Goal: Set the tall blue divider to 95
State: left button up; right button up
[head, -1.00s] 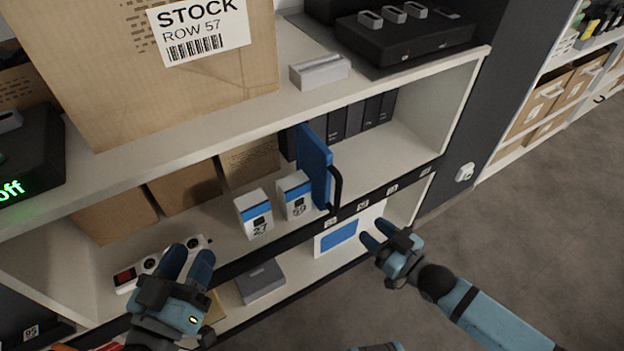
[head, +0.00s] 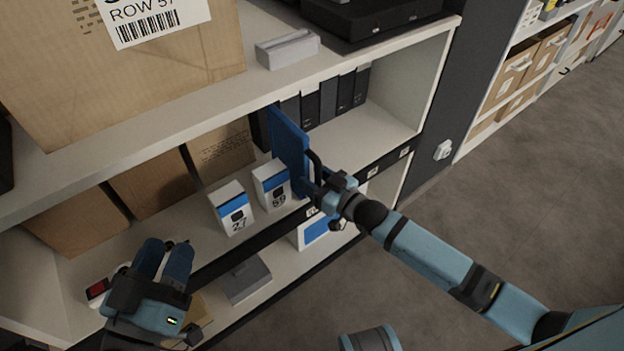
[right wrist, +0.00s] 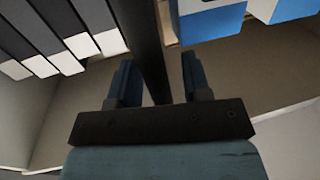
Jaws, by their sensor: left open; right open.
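The tall blue divider (head: 289,150) stands upright on the middle shelf, to the right of the white-and-blue box marked 59 (head: 271,188). It has a black handle (head: 317,163) at its front. My right gripper (head: 320,187) is at the lower part of this handle. In the right wrist view the dark handle bar (right wrist: 143,45) runs between the two open fingers of my right gripper (right wrist: 159,75), with gaps on both sides. My left gripper (head: 168,252) is open and empty, in front of the shelf at the lower left.
A box marked 27 (head: 232,208) stands left of the 59 box. Dark binders (head: 328,98) stand behind, right of the divider. Small labels, such as one label (head: 372,173), sit along the dark shelf edge, too small to read. Shelf right of the divider is clear.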

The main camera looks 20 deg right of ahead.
pick_arm(q)
jog(key=shift+f, duration=0.2)
pick_arm(e)
jog(key=shift+w+a, duration=0.2)
jog(key=shift+w, duration=0.15)
jog(key=shift+c, duration=0.3)
